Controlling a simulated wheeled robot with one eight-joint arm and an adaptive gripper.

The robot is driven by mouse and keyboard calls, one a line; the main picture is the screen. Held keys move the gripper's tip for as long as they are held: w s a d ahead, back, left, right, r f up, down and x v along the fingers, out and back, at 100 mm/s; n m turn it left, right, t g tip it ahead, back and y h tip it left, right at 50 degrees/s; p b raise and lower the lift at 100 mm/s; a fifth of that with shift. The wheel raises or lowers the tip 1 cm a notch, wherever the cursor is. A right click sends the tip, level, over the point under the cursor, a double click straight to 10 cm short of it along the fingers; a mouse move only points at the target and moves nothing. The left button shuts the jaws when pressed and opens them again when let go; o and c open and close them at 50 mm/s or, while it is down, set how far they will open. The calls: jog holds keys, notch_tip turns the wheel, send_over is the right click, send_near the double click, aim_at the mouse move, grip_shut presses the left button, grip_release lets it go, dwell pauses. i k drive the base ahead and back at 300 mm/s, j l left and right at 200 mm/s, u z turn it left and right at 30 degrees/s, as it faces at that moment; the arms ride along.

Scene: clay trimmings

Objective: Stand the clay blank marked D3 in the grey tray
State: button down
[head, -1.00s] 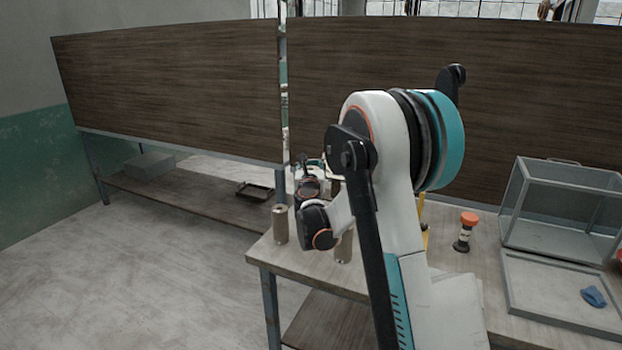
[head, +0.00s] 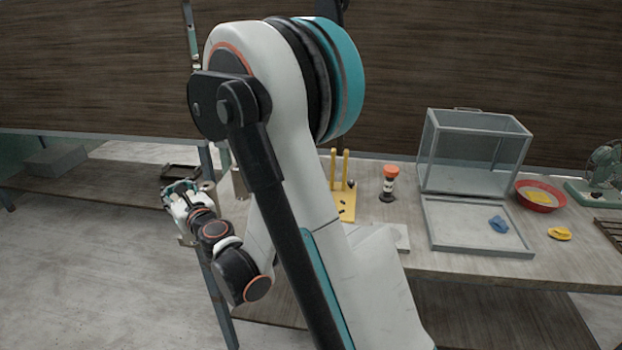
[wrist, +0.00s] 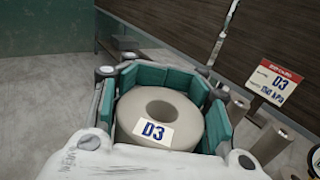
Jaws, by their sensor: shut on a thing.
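My gripper (head: 186,203) is out at the left, off the left end of the workbench, in the head view. In the wrist view its teal-padded fingers (wrist: 165,92) are closed around a thick beige ring-shaped clay blank (wrist: 187,125). Its white label reads D3 and its central hole faces the camera. In the head view the blank is mostly hidden by the gripper. A shallow grey tray (head: 436,249) lies on the bench at the right, in front of a clear-sided case, with a crumpled blue thing (head: 499,225) in it.
A D3 sign (wrist: 275,79) stands near beige cylinders (wrist: 270,144) in the wrist view. On the bench are yellow posts (head: 345,172), an orange-topped object (head: 389,184), the clear case (head: 475,150), a red bowl (head: 537,204) and a yellow piece (head: 559,233). Open floor lies left.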

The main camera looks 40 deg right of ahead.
aim_at(452, 222)
jog(key=z, duration=1.75)
